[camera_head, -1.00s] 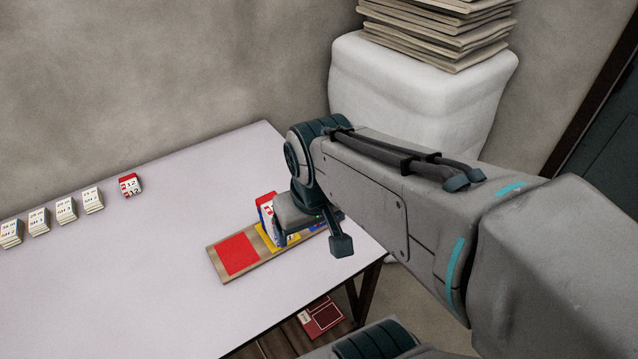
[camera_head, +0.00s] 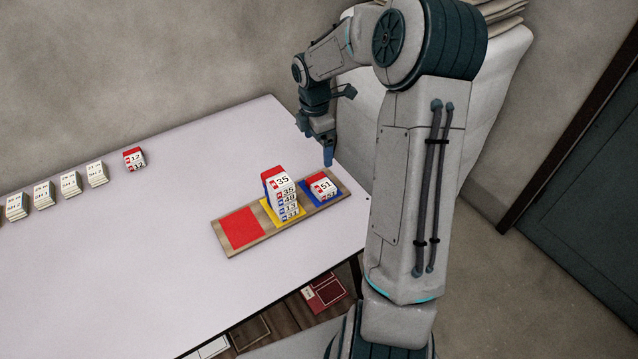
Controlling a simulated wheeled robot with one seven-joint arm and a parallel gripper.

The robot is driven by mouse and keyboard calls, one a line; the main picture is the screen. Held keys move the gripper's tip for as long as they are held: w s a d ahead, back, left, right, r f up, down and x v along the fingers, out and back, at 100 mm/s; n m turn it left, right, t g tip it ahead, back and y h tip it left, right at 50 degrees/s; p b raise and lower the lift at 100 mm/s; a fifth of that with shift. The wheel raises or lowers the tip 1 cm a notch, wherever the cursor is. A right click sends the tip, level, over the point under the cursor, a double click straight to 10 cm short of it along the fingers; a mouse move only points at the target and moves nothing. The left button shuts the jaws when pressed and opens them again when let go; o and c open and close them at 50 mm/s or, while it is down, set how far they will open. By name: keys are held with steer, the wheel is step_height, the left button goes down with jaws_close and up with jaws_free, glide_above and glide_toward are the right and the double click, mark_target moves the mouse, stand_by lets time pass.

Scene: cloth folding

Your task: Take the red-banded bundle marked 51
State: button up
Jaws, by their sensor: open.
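The red-banded bundle marked 51 (camera_head: 323,187) sits on the blue square (camera_head: 336,199) at the right end of a wooden board (camera_head: 232,250). At least one more bundle shows under it, its number hard to read. My gripper (camera_head: 327,155) is above the table just behind the board, above the 51 bundle in the picture and apart from it. It is open with nothing seen in it. A taller stack of bundles (camera_head: 283,195), with 35 on top, stands on the yellow square beside it.
The board's red square (camera_head: 241,229) is bare. Another red-banded bundle marked 12 (camera_head: 134,159) and several white bundles (camera_head: 69,183) line the table's back left. The front of the table (camera_head: 130,290) is clear. A white block with stacked sheets stands behind my arm.

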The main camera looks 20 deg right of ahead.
step_height(320, 180, down, 3)
steer(key=w+d+n, duration=0.2)
glide_above(321, 182)
steer(key=shift+y, duration=0.3)
step_height(321, 182, down, 8)
steer(key=shift+w+f, duration=0.1)
steer(key=shift+a+f+p, duration=0.1)
steer(key=shift+f+p, duration=0.3)
steer(key=shift+f, duration=2.2)
steer(key=c, duration=0.9)
